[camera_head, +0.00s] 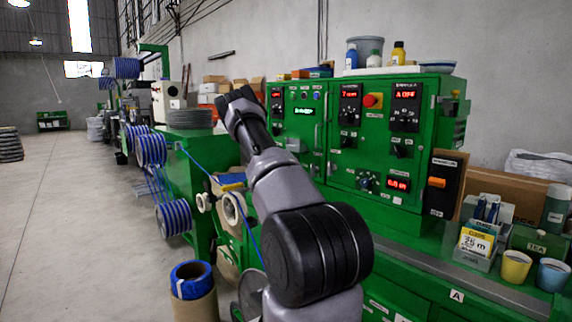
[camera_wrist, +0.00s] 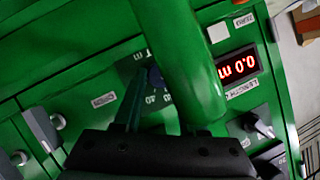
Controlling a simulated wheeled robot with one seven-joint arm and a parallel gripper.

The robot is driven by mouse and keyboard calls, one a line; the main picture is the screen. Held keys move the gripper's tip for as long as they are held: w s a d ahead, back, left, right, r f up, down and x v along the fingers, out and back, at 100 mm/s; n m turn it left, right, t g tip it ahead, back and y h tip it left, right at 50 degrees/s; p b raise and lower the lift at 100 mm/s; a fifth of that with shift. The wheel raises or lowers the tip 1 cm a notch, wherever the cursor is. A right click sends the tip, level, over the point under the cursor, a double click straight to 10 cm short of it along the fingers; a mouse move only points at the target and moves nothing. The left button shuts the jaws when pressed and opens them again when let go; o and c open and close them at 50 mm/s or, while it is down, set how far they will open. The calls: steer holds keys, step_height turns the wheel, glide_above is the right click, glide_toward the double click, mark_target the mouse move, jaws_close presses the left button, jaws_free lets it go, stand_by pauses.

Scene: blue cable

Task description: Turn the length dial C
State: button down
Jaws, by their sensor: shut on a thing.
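The length dial C (camera_head: 365,181) is a small blue knob on the green control panel, left of a red lit display (camera_head: 398,184) in the head view. In the wrist view the blue knob (camera_wrist: 156,78) shows beside the tip of one dark finger, with a marked plate around it. My gripper (camera_wrist: 158,92) is shut at the dial; a thick green cylinder (camera_wrist: 182,60) in front hides the other finger and part of the dial. The display (camera_wrist: 238,65) reads 0.0 m, upside down. In the head view my fingers are hidden.
The green panel carries several switches, displays and a red button (camera_head: 372,101). An orange-handled black box (camera_head: 444,185) is at its right. Cups (camera_head: 515,268), a yellow card (camera_head: 477,242) and a cardboard box crowd the right ledge.

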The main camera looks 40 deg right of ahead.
steer(key=n+g, duration=0.4)
steer(key=n, duration=0.1)
steer(key=w+n+g, duration=0.1)
steer(key=n+g, duration=0.1)
steer(key=shift+n, duration=0.4)
steer(key=shift+n+g+h, duration=0.3)
stand_by(0.8)
steer(key=shift+c, duration=2.3)
jaws_free()
steer(key=shift+w, duration=0.1)
steer(key=v, duration=1)
steer(key=shift+a, duration=0.4)
steer(key=shift+r, duration=0.2)
